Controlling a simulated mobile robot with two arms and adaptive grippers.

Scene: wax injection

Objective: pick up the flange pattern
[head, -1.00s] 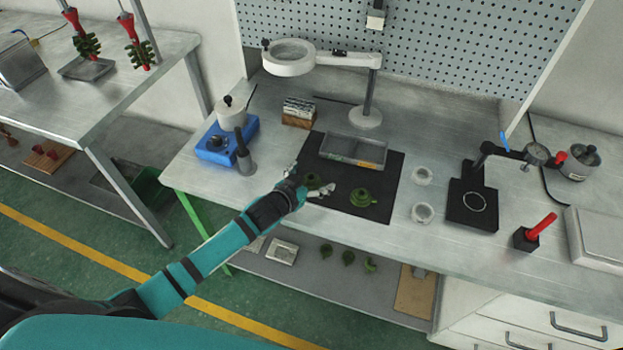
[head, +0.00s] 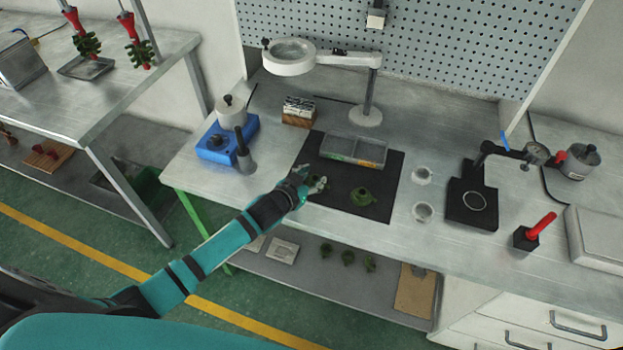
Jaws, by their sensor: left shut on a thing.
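My left gripper (head: 313,179) is at the left part of the black mat (head: 376,211) on the bench. It is shut on a small green wax piece, the flange pattern (head: 317,190), which is mostly hidden by the fingers. Whether it touches the mat I cannot tell. A second green wax pattern (head: 362,197) lies on the mat to the right of the gripper, apart from it. My right gripper is not in view.
A grey divided tray (head: 353,151) sits at the back of the mat. A magnifier lamp (head: 368,116) stands behind it. A blue-based wax pot (head: 227,141) is on the left, a black gauge stand (head: 472,204) on the right. The mat's front right is clear.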

